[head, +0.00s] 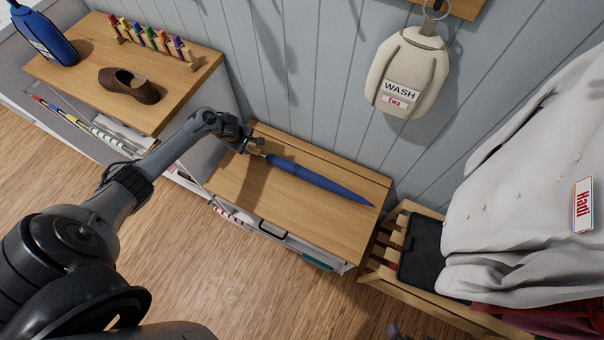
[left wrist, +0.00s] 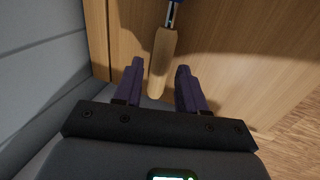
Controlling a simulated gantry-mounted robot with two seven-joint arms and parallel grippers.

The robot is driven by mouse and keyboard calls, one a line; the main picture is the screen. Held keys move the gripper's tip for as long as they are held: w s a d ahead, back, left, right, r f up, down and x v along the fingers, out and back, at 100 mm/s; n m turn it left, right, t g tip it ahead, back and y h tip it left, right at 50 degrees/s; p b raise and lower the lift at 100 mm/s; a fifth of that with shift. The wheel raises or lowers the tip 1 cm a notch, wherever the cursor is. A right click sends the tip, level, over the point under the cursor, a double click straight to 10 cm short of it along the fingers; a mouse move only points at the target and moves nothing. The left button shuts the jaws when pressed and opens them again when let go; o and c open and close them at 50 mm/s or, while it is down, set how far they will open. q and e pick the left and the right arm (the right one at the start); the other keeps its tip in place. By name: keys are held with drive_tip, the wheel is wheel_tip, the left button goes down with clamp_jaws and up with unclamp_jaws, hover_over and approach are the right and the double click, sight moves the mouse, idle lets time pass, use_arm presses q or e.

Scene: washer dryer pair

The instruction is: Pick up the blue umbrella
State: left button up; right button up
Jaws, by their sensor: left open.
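The blue umbrella (head: 318,180) lies closed on the wooden top of a low cabinet (head: 270,207) in the head view. Its tip points right and its handle end points left, toward my left gripper (head: 250,147). In the left wrist view, the wooden handle (left wrist: 162,62) reaches between the two purple fingers of my left gripper (left wrist: 160,85). The fingers are apart, with a gap on each side of the handle. A little of the blue canopy (left wrist: 176,14) shows at the top edge. My right gripper is not in view.
A brown shoe (head: 130,85), a rack of coloured pegs (head: 152,40) and a blue bottle-like item (head: 42,34) sit on the left cabinet. A WASH bag (head: 405,75) hangs on the panelled wall. White coats (head: 540,190) hang at right, above a slatted bench (head: 385,262).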

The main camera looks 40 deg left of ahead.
sight(251, 148)
use_arm(q)
drive_tip(key=b+x, duration=0.2)
drive_tip(key=x, duration=0.2)
drive_tip(key=shift+d+b, duration=0.15)
drive_tip(key=shift+b, duration=0.15)
drive_tip(key=shift+c, duration=0.3)
clamp_jaws()
